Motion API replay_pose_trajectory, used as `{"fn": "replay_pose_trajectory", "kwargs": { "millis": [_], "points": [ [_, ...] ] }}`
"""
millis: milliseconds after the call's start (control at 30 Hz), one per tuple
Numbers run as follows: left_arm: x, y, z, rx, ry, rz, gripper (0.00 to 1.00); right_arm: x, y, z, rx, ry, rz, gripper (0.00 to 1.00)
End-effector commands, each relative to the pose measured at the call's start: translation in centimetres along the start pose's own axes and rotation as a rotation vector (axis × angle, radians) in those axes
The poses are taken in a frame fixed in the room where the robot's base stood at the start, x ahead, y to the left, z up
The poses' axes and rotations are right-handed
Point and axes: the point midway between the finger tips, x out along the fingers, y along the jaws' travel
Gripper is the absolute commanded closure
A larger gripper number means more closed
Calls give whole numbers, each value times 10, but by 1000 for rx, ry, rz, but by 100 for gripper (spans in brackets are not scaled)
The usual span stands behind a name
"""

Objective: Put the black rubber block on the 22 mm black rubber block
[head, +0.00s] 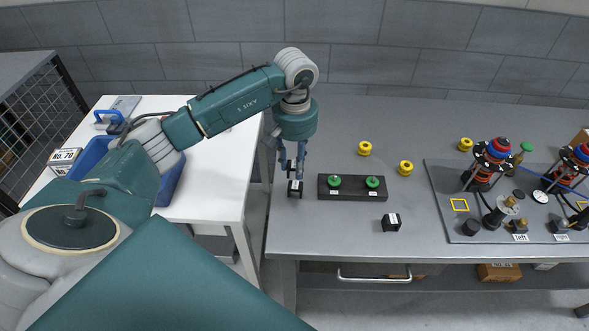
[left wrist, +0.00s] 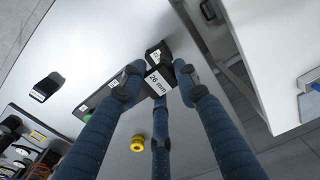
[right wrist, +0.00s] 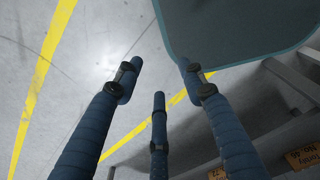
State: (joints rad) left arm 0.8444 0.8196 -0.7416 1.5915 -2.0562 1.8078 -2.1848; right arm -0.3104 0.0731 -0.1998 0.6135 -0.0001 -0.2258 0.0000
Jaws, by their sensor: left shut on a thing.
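My left gripper (head: 291,168) is shut on a black rubber block labelled 26 mm (left wrist: 160,82), near the left end of the grey table. Another black block (left wrist: 155,52) with a white label shows just past the held block in the left wrist view; its label is too small to read surely. In the head view, a black block (head: 295,191) shows right below the left fingers. I cannot tell whether the two blocks touch. A third black block (head: 391,223) stands apart near the front edge. My right gripper (right wrist: 158,75) is open and empty over the floor.
A black holder (head: 352,194) with two green-topped parts stands just right of the left gripper. Several yellow spools (head: 365,148) lie behind it. A grey fixture plate (head: 450,231) fills the right. The white table (head: 225,190) with a blue bin (head: 172,180) is at left.

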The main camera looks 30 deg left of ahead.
Motion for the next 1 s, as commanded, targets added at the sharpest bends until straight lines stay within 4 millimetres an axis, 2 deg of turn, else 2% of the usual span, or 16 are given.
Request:
{"fn": "replay_pose_trajectory", "kwargs": {
  "millis": [67, 167, 400, 500, 767, 800, 900, 1000],
  "points": [
    [5, 0, 0, -1, 0, 0, 95, -3, -2, 10, 0, -13, -2, 60],
    [11, 0, 0, 0, -1, 0, 95, -5, -2, 10, 0, -12, -2, 60],
    [42, 0, 1, 0, -2, -1, 95, -16, 6, -23, -2, 34, 7, 60],
    [45, 1, 0, 1, 1, 1, 95, -15, 9, -29, -3, 44, 9, 60],
    [48, 0, 0, 1, 2, 0, 95, -10, 10, -18, -4, 28, 10, 60],
    [48, 0, 0, 0, 1, 0, 67, -10, 9, -16, -4, 24, 10, 60],
    [47, 0, 0, 0, 1, 0, 50, -11, 8, -10, -4, 16, 9, 60],
    [47, 0, 0, 0, 1, 0, 50, -11, 8, -8, -4, 13, 9, 60]
  ]
}}
